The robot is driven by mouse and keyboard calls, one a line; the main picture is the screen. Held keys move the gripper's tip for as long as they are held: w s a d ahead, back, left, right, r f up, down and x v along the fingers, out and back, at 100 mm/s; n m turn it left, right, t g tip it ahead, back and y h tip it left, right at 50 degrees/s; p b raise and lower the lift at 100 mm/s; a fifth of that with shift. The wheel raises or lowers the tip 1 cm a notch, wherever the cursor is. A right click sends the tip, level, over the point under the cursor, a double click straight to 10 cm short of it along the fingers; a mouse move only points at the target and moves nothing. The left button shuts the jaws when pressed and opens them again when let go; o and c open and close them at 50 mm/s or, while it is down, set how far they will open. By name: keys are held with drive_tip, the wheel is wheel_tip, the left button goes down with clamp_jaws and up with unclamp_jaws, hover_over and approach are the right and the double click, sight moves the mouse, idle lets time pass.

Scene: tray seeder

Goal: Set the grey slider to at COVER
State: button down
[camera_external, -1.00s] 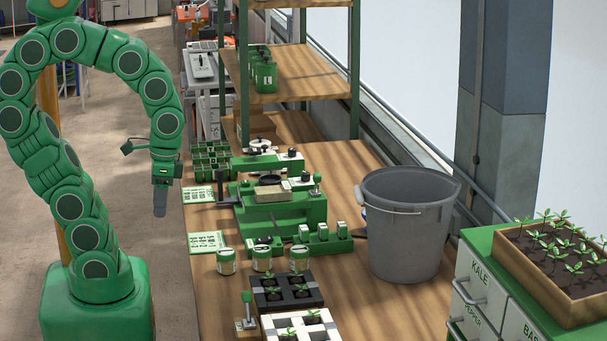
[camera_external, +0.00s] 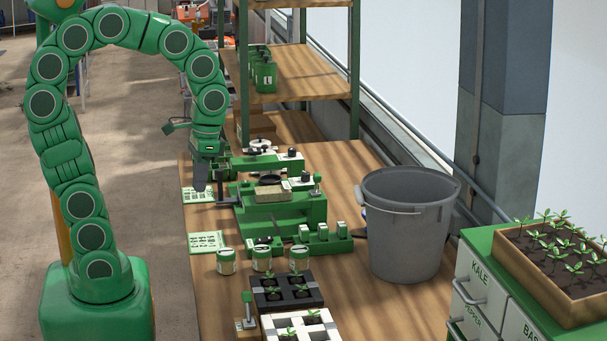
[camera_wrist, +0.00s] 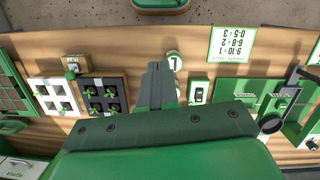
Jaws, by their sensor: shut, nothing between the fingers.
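My gripper (camera_external: 200,187) is over the left edge of the bench, beside the left end of the green seeder machine (camera_external: 290,212). Its fingers are together and empty; in the wrist view (camera_wrist: 158,78) they point away over the bench. The machine also shows at the right of the wrist view (camera_wrist: 262,88), partly hidden by my gripper body. A dark T-shaped handle (camera_external: 222,200) sticks out at the machine's left side, just right of my gripper. I cannot make out which part is the grey slider, nor read a COVER mark.
Several green-and-white tins (camera_external: 262,258) stand in front of the machine, with a black seedling tray (camera_external: 268,300) nearer. Printed cards (camera_external: 206,242) lie on the left bench edge. A grey bucket (camera_external: 405,240) stands right. A shelf (camera_external: 300,75) rises behind.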

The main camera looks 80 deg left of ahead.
drive_tip(key=w+a+n+h, duration=0.1)
drive_tip(key=w+a+n, duration=0.3)
drive_tip(key=w+a, duration=0.65)
drive_tip(key=w+a+f+n+h, duration=0.1)
drive_tip(key=w+a+n, duration=0.15)
drive_tip(key=a, duration=0.45)
drive_tip(key=w+a+f+n+h, duration=0.1)
drive_tip(key=w+a+n, duration=0.15)
drive_tip(key=a, duration=0.45)
drive_tip(key=s+a+f+n, duration=0.2)
drive_tip(key=a+f, duration=0.1)
drive_tip(key=a, duration=0.6)
drive_tip(key=s+a+f+n+t, duration=0.1)
drive_tip(key=s+a+f+n, duration=0.1)
drive_tip(key=a, duration=0.8)
drive_tip(key=s+a+f+n+t+h, duration=0.1)
drive_tip(key=s+a+f+n, duration=0.2)
drive_tip(key=a, duration=0.7)
wheel_tip(320, 180, down, 2)
drive_tip(key=shift+s+f, duration=0.25)
drive_tip(key=shift+s, duration=0.5)
drive_tip(key=x, duration=0.9)
drive_tip(key=shift+d+f, duration=0.2)
drive_tip(key=shift+f, duration=0.15)
drive_tip(key=shift+d+f, duration=0.15)
drive_tip(key=shift+d, duration=1.9)
